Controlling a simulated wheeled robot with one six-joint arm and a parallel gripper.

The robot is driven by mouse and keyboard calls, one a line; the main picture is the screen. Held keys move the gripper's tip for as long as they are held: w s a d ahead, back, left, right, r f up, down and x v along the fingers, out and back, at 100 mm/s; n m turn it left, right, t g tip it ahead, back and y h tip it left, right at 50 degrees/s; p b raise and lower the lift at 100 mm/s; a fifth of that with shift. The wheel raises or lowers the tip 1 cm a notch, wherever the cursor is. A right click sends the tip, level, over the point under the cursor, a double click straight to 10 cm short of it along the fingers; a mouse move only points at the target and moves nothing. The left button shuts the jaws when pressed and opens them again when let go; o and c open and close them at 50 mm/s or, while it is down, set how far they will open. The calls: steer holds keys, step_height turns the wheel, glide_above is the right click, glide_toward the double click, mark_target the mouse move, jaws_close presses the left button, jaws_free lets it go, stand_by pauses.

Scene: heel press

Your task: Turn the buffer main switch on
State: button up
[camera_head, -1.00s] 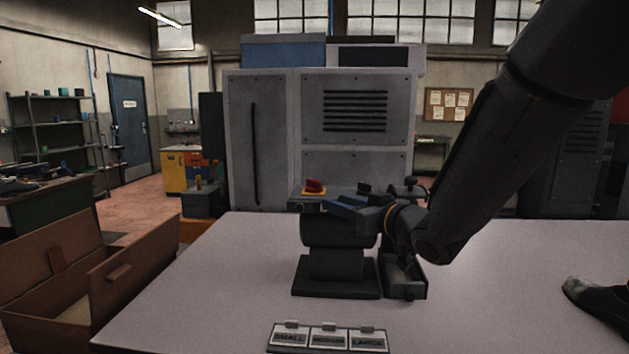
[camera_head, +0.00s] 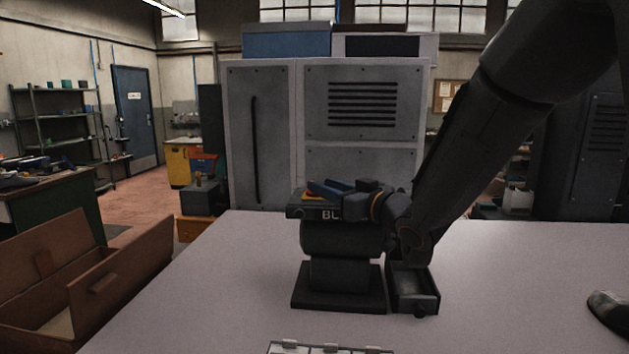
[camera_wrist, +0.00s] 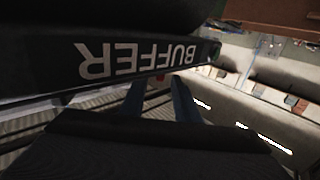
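The buffer (camera_head: 340,240) is a dark machine on a square base on the table, with white lettering on its front edge. Its red main switch (camera_head: 312,187) on a yellow plate sits on top, partly hidden by my fingers. My gripper (camera_head: 322,188) has blue fingers and reaches in from the right at the height of the switch. In the wrist view the lettered BUFFER edge (camera_wrist: 135,60) fills the upper left. There the two blue fingers stand apart, with a little red showing between them. I cannot tell whether they touch the switch.
A label card (camera_head: 330,348) lies at the table's front edge, and a dark shoe-like object (camera_head: 608,308) at the right edge. An open brown box (camera_head: 85,290) is at the left. The table (camera_head: 520,270) is otherwise largely clear.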

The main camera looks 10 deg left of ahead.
steer(key=shift+p+x, duration=0.6)
steer(key=shift+x, duration=1.65)
jaws_close()
